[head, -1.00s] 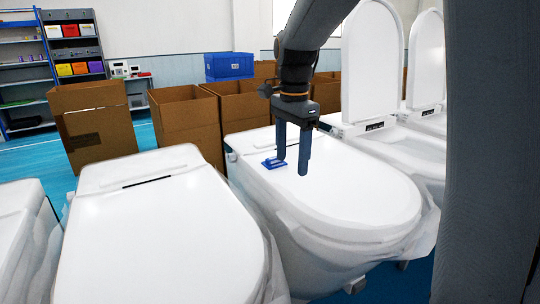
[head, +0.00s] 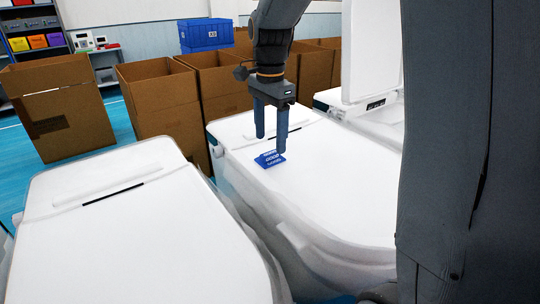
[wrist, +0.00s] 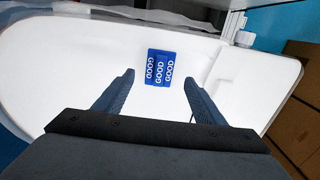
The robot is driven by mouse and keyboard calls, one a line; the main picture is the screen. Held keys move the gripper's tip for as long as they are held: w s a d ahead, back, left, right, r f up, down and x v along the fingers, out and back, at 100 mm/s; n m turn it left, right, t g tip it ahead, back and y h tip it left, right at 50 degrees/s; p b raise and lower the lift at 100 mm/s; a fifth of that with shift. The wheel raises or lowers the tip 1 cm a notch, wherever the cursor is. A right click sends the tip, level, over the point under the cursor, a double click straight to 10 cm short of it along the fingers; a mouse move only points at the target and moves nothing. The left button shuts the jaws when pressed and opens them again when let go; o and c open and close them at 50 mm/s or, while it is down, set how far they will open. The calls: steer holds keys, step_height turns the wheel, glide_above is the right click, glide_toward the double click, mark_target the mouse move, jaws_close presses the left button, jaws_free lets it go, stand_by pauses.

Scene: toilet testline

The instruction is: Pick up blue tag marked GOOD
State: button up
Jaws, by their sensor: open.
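The blue tag marked GOOD (head: 269,159) lies on the closed white lid of a toilet (head: 330,165). In the wrist view the blue patch (wrist: 161,67) shows the word GOOD several times, so it may be more than one tag lying together. My gripper (head: 271,145) is open and points down, close to the tag in the head view. I cannot tell the exact height of the fingertips above the lid.
Another closed white toilet (head: 130,235) stands at the left. A toilet with a raised lid (head: 367,50) stands at the back right. Cardboard boxes (head: 165,95) and a blue crate (head: 206,34) are behind. The lid around the tag is clear.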

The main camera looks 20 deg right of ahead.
mark_target(270, 153)
steer(key=shift+f+p, duration=0.7)
steer(key=shift+f, duration=1.5)
steer(key=c, duration=1.1)
